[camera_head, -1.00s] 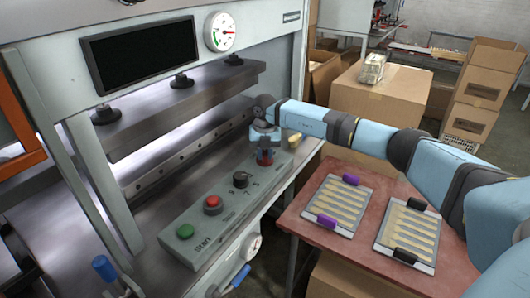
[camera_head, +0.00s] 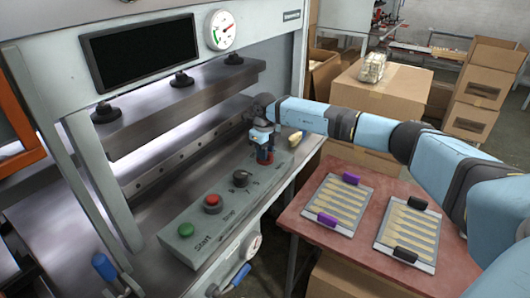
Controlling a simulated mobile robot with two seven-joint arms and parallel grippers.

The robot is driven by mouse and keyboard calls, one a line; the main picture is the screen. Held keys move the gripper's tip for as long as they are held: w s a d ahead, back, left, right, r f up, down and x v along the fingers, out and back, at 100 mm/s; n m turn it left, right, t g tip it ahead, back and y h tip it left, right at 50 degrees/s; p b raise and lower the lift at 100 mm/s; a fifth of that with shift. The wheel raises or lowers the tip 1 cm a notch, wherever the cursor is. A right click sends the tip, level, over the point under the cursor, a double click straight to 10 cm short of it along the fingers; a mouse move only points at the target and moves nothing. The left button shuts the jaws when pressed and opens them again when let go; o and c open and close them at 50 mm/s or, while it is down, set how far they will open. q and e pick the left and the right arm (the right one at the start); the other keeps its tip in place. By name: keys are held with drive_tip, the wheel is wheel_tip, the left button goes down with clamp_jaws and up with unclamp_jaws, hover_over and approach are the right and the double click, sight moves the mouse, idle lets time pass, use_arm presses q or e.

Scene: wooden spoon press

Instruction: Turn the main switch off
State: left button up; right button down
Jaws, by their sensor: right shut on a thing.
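The control panel (camera_head: 215,240) lies along the front of the press, with labels beside its controls. The main switch appears to be at its far right end, mostly hidden by my right gripper; I cannot make out its position. My right gripper (camera_head: 264,156) points down at that spot, with its fingers closed around the switch. Something reddish shows between the fingers. My left gripper is not in the head view.
A green button (camera_head: 186,229), a red button (camera_head: 212,202) and a black knob (camera_head: 241,178) sit along the panel.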

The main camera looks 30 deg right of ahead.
drive_tip(key=shift+n, duration=0.6)
drive_tip(key=c, duration=1)
unclamp_jaws()
drive_tip(key=shift+r, duration=0.1)
drive_tip(key=shift+r, duration=0.35)
wheel_tip(320, 180, up, 13)
drive_tip(key=shift+f, duration=0.1)
